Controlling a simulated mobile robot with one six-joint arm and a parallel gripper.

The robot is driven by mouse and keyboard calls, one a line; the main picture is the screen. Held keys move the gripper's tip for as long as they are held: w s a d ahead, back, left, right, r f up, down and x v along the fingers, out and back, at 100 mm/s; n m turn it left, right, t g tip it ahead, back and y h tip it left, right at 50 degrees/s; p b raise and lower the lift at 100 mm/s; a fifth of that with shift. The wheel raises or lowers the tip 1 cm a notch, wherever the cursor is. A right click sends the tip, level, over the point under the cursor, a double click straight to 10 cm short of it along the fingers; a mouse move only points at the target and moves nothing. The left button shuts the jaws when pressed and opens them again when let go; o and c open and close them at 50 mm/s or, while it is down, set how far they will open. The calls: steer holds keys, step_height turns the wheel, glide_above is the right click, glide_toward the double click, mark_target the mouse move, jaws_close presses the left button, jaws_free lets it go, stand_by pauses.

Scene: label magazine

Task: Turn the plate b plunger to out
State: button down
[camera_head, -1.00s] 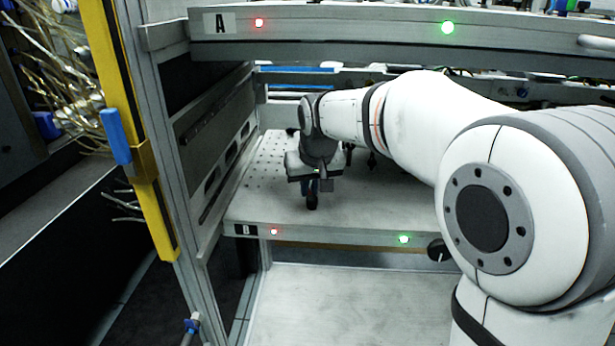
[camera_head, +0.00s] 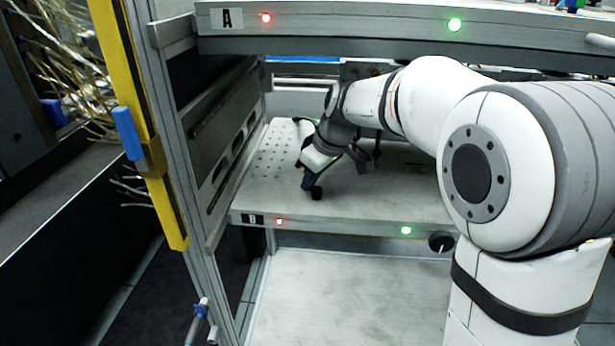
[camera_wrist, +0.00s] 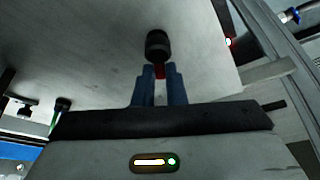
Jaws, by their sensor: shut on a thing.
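The plate b plunger (camera_head: 316,193) has a black ribbed knob and stands near the front edge of plate B (camera_head: 380,205). The plunger also shows in the wrist view (camera_wrist: 158,45), with a red band below its knob. My gripper (camera_wrist: 160,72) is shut on the plunger, its two blue fingers on either side at the red band. In the head view my gripper (camera_head: 308,181) reaches in over the plate and is tilted. The lower part of the plunger is hidden by the fingers.
Plate B's front edge carries a red light (camera_head: 279,221), a green light (camera_head: 405,230) and a black knob (camera_head: 440,242). Shelf A (camera_head: 350,25) lies close above my arm. A metal side frame with a yellow post (camera_head: 145,130) stands left. Plate B is largely bare.

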mark_target(319, 188)
steer(key=shift+w+a+r, duration=0.1)
stand_by(0.4)
steer(key=c, duration=1.5)
jaws_free()
steer(key=shift+d+r, duration=0.2)
steer(key=shift+r, duration=0.2)
steer(key=shift+s+d+r+p, duration=0.3)
steer(key=shift+d+r, duration=0.1)
steer(key=shift+r, duration=0.1)
steer(key=shift+s+d+r+p, duration=0.25)
steer(key=shift+d+r, duration=0.15)
steer(key=shift+r, duration=0.1)
steer(key=s+d, duration=0.2)
steer(key=d, duration=0.1)
steer(key=s+d, duration=0.2)
steer(key=d, duration=0.1)
steer(key=s+d, duration=0.1)
steer(key=d, duration=0.2)
steer(key=shift+s+d+f+p, duration=0.15)
steer(key=shift+s+p, duration=0.15)
steer(key=shift+s, duration=0.1)
